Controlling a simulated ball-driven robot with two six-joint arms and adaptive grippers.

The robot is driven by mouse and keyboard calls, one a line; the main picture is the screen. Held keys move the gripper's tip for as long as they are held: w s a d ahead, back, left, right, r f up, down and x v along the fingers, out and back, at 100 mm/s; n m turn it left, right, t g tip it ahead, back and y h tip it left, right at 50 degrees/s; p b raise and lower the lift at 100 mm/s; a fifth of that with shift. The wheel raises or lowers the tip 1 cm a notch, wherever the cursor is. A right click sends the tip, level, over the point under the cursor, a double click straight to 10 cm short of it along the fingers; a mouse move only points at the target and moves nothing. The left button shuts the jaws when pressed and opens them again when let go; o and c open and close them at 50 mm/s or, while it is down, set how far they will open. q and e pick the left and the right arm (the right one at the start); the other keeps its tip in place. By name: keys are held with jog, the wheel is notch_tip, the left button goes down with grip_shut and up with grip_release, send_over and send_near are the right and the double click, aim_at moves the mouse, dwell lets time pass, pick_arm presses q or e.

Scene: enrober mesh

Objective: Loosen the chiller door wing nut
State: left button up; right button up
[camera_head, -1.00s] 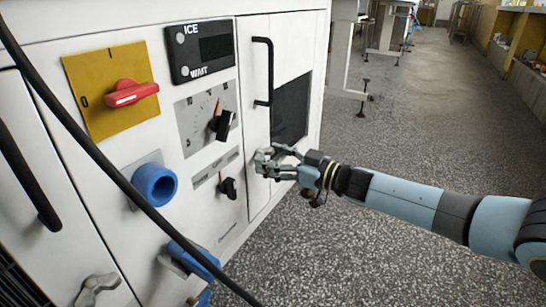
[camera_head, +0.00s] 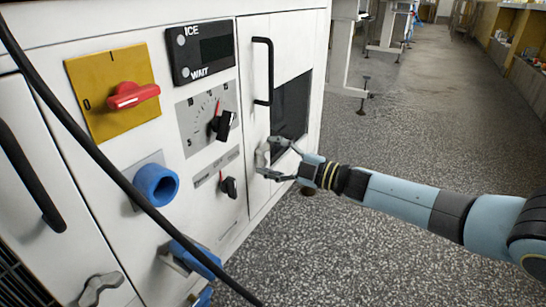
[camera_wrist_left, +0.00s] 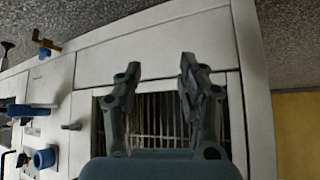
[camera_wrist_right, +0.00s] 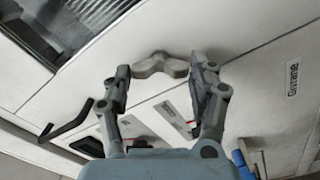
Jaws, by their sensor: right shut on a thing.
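The grey wing nut (camera_wrist_right: 160,65) sits on the white door (camera_head: 256,110) with the black handle and dark window. It also shows in the head view (camera_head: 263,155), partly hidden by the fingers. My right gripper (camera_wrist_right: 160,68) is shut on it, with one finger at each wing's end. In the head view my right gripper (camera_head: 270,157) reaches in from the right, one finger above the other. My left gripper (camera_wrist_left: 158,68) is open and empty in front of a dark grille (camera_wrist_left: 155,118); it is outside the head view.
A second wing nut (camera_head: 98,288) is at lower left. A black cable (camera_head: 110,168) crosses the front. Red switch (camera_head: 133,95), black knobs (camera_head: 222,124) and blue sockets (camera_head: 156,184) stick out of the panel. The speckled floor (camera_head: 400,140) at right is clear.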

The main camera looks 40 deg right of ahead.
pick_arm(q)
jog(key=shift+f+t, duration=0.3)
pick_arm(e)
jog(key=n, duration=0.6)
jog(key=shift+f, duration=0.1)
pick_arm(q)
jog(key=shift+s+f, duration=0.15)
jog(key=shift+s, duration=0.05)
pick_arm(e)
jog(key=o, duration=1.2)
pick_arm(q)
jog(key=shift+w+r, duration=0.2)
jog(key=shift+w, duration=0.15)
jog(key=shift+s, duration=0.1)
